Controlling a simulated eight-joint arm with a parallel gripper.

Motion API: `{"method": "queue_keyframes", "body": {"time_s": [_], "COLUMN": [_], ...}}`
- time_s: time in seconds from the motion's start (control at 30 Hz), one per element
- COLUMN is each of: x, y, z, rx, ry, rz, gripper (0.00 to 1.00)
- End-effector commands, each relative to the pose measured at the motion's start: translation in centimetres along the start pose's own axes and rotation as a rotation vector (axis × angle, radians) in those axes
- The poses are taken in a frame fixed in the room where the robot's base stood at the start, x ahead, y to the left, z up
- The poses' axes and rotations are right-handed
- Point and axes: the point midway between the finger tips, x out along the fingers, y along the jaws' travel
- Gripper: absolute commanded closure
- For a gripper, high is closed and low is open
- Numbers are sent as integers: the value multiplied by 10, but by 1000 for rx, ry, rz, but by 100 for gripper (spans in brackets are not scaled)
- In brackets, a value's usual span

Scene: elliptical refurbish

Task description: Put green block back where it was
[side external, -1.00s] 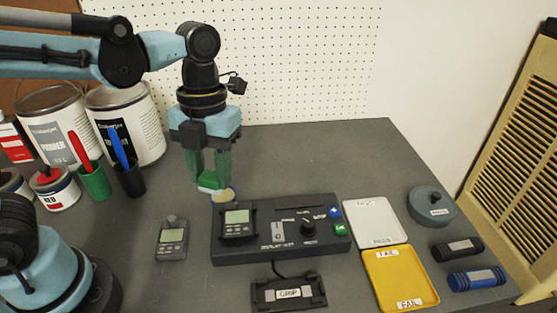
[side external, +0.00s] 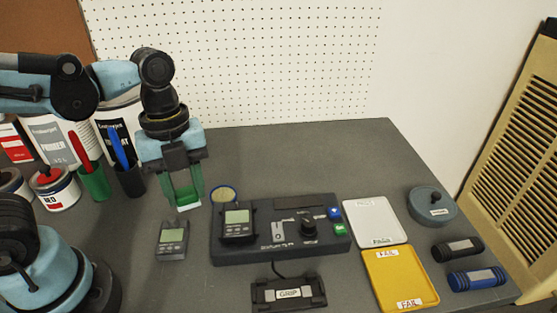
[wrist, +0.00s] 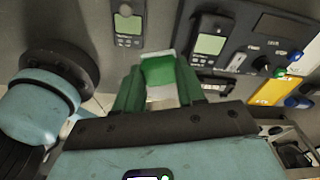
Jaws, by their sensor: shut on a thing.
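My gripper (side external: 184,198) has green fingers and points down over the grey table, behind and a little right of the small handheld meter. It is shut on the green block (wrist: 159,70), which shows between the fingertips in the wrist view. The block's pale end or edge shows at the fingertips in the side view. The fingers and the block are similar in colour, so the block's outline is hard to separate there. I cannot tell how far the block is above the table.
The small meter (side external: 173,239) lies in front. A dark console (side external: 270,249) with another meter (side external: 237,224) stands right. White (side external: 374,222) and yellow (side external: 400,279) trays lie farther right. Pen cups and paint cans stand left.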

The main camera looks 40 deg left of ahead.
Motion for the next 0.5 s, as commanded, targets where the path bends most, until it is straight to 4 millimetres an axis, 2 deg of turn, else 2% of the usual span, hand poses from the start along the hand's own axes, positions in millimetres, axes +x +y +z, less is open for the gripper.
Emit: {"method": "queue_keyframes", "body": {"time_s": [0.17,0.5], "x": [7,38], "y": [5,12], "z": [10,76], "rx": [-82,-85], "ry": [0,0], "rz": [-9,-8], "gripper": [89,89]}}
